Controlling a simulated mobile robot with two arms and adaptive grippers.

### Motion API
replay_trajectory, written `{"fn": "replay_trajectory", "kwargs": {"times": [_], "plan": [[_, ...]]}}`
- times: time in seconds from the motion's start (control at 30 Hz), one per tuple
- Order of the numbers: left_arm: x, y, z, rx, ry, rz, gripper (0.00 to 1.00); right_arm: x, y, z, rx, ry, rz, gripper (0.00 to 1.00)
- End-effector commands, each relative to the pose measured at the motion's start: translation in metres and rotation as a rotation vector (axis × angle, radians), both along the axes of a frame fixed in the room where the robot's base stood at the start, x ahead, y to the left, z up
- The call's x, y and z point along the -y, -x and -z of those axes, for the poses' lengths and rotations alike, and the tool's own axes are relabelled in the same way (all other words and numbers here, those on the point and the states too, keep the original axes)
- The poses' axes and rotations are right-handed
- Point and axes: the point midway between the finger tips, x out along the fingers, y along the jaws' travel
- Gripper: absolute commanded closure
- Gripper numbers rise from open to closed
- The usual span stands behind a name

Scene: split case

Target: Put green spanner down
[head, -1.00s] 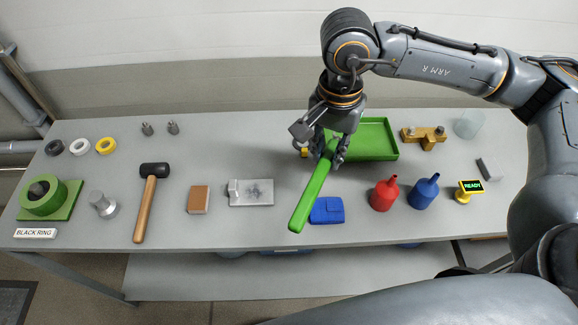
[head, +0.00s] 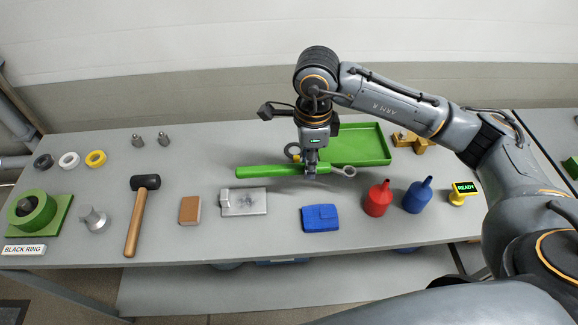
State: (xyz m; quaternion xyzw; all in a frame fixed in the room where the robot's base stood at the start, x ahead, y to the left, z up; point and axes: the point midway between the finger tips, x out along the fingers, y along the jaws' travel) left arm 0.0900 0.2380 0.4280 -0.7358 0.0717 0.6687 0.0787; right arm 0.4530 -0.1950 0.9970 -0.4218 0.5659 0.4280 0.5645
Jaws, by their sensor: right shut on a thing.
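The green spanner has a long green handle (head: 265,171) and a grey ring end that shows to the right of my jaws. It lies nearly level from left to right, in front of the green tray (head: 375,160). My right gripper (head: 311,173) points down and is shut on the spanner near its ring end. The jaws hide part of the spanner. The spanner is low over the table or touching it; I cannot tell which. My left gripper is not in view.
A grey metal vise-like block (head: 247,202) and a blue box (head: 320,218) lie in front of the spanner. A red oil can (head: 378,199) and a blue one (head: 417,196) stand to the right. A hammer (head: 137,218) lies left. Bare table lies left of the spanner.

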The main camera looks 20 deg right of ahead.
Motion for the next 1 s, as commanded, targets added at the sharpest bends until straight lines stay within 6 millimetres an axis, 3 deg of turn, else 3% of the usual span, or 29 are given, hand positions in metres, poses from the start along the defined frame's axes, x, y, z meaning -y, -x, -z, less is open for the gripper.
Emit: {"fn": "replay_trajectory", "kwargs": {"times": [0.1, 0.33, 0.8, 1.0], "plan": [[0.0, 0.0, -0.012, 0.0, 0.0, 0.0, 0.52, -0.01, -0.022, 0.016, -0.006, -0.001, 0.001, 1.0], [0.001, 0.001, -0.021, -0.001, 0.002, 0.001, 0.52, -0.02, -0.049, 0.052, -0.002, -0.001, -0.002, 1.0], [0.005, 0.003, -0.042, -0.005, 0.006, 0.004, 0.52, -0.024, -0.059, 0.095, -0.001, -0.001, -0.003, 1.0], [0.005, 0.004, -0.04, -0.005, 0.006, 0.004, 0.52, -0.023, -0.059, 0.096, 0.001, -0.001, -0.003, 1.0]]}}
